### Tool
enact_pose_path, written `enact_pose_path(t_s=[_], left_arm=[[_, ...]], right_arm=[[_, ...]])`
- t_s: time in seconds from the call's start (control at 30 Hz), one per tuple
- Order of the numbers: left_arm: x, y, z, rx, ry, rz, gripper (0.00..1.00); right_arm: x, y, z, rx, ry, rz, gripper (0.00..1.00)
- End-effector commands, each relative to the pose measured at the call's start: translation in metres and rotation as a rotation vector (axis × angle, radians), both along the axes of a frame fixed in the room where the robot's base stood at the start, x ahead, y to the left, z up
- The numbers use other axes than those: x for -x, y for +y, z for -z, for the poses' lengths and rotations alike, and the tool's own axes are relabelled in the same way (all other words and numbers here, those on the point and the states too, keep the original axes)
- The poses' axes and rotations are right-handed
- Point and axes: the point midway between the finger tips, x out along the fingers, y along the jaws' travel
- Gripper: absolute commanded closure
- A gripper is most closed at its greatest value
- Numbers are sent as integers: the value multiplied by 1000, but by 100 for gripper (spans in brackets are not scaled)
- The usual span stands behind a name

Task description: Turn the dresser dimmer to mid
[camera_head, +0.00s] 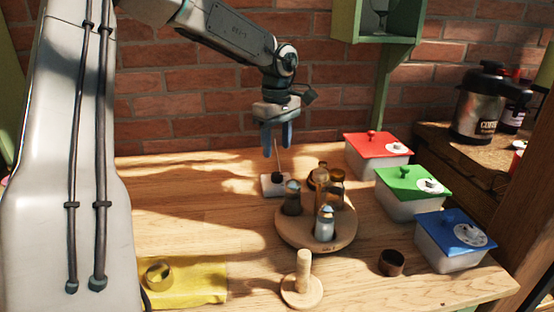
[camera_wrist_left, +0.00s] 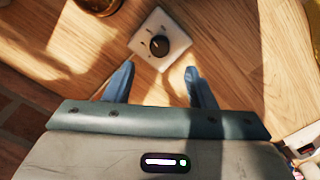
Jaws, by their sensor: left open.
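The dimmer is a small white square plate (camera_head: 268,189) with a round black knob (camera_head: 277,177), on the wooden table below my left gripper (camera_head: 276,142). In the left wrist view the black knob (camera_wrist_left: 159,46) sits in the middle of the white plate (camera_wrist_left: 174,32), with a few small dark marks around it. A small light mark shows on the knob, but its exact setting is hard to tell. My left gripper (camera_wrist_left: 158,72) is open and empty. Its two blue fingers point toward the dimmer, apart from the knob. My right gripper is not in view.
A round wooden tray (camera_head: 290,237) with several shakers and jars stands close beside the dimmer. Lidded boxes in red (camera_head: 379,144), green (camera_head: 413,182) and blue (camera_head: 454,229) stand at right. A wooden peg stand (camera_head: 302,281) is in front. The table left of the dimmer is clear.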

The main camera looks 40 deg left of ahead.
Motion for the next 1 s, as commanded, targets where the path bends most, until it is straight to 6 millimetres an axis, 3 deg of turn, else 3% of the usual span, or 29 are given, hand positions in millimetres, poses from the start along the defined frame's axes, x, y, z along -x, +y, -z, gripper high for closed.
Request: enact_pose_path(t_s=[0.1, 0.2, 0.83, 1.0], left_arm=[[0, 0, -20, 0, -1, -1, 50], [0, 0, -27, 0, 0, -1, 50], [0, 0, -30, 1, 0, -1, 50], [0, 0, -52, 0, 0, -1, 50]], right_arm=[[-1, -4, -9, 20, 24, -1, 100], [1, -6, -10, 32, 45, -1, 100], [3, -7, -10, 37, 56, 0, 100], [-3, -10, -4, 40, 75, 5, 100]])
